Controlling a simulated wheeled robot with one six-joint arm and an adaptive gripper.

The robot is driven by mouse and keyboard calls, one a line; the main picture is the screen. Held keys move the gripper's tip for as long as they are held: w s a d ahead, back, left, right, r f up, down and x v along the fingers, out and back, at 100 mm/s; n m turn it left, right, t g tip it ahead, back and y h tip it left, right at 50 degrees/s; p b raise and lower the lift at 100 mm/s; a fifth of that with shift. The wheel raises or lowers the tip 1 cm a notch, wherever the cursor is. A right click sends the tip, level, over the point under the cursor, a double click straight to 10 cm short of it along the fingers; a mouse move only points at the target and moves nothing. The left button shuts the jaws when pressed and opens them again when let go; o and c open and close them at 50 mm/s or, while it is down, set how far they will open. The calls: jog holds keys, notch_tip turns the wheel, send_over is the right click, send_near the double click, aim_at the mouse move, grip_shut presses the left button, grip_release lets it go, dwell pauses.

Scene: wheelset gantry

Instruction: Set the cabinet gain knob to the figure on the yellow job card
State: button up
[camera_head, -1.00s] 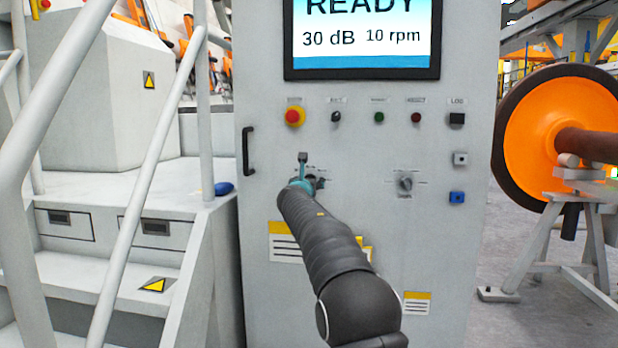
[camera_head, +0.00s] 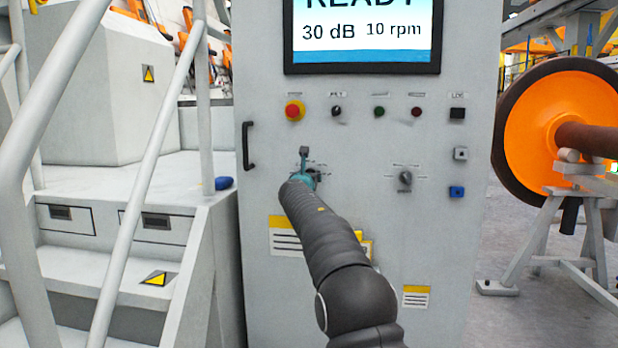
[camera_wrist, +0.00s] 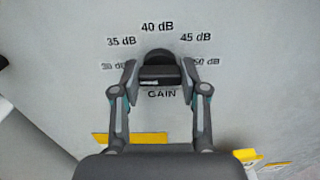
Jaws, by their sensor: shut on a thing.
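The cabinet gain knob (camera_wrist: 159,60) is dark and sits in the wrist view above the word GAIN. Printed marks from about 30 dB at left, through 40 dB at top, to 50 dB at right surround it. My gripper (camera_wrist: 159,77) has one finger on each side of the knob, shut on it. In the head view my gripper (camera_head: 308,178) hides most of the knob. The cabinet screen (camera_head: 363,38) reads 30 dB and 10 rpm. A yellow-edged card (camera_head: 367,248) is mostly hidden behind my arm; its figure cannot be read.
A second knob (camera_head: 405,178) is to the right on the cabinet. A red emergency button (camera_head: 294,111) and small buttons lie above. Yellow-topped labels (camera_head: 416,297) are on the cabinet front. Stairs with a handrail (camera_head: 150,160) stand left; an orange wheel (camera_head: 560,135) stands right.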

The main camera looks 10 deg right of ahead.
jog(key=shift+m, duration=0.3)
jog(key=m+b, duration=0.8)
jog(key=m, duration=1.7)
jog(key=shift+f+m, duration=0.15)
jog(key=shift+m, duration=0.25)
jog(key=o, duration=1.1)
jog(key=shift+o, duration=0.2)
